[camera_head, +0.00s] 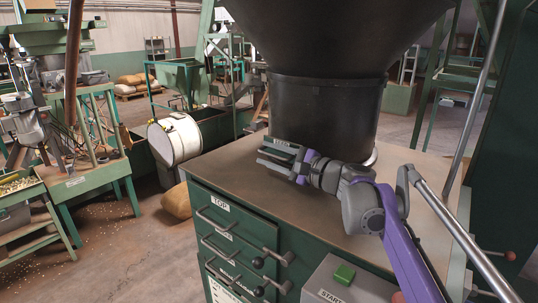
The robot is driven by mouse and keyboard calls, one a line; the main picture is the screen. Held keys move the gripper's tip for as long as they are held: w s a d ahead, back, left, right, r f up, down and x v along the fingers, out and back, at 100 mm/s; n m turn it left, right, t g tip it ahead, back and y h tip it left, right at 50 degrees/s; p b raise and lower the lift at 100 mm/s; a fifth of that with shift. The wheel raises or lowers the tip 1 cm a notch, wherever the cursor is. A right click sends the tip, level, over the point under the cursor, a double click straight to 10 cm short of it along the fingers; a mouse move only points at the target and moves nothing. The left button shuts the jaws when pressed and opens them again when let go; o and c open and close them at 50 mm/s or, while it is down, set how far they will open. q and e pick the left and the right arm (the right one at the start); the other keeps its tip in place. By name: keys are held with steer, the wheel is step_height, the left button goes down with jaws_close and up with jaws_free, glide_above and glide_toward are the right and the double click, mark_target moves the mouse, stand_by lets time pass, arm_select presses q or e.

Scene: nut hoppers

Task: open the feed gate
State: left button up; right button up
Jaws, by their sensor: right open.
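A black hopper (328,112) with a wide cone and a round neck stands on the green cabinet's brown top. Levers with black knobs, such as the upper one (258,262), stick out of the cabinet's front beside a panel labelled TOP (220,203). I cannot tell which part is the feed gate. My right gripper (263,153) is open and empty. It lies over the cabinet top, at the front left of the hopper neck, with its fingers pointing left. I cannot tell whether it touches the hopper. My left gripper is not in view.
A grey box with a green START button (344,274) sits at the cabinet's front. A white drum (175,139), a sack (177,201) and green machines stand to the left. A metal pole rises at the right. The floor (120,255) left of the cabinet is mostly clear.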

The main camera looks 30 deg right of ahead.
steer(key=shift+w, duration=0.15)
steer(key=shift+c, duration=0.3)
steer(key=shift+a, duration=0.1)
jaws_close()
steer(key=shift+a+f, duration=0.1)
steer(key=shift+a, duration=0.1)
stand_by(0.8)
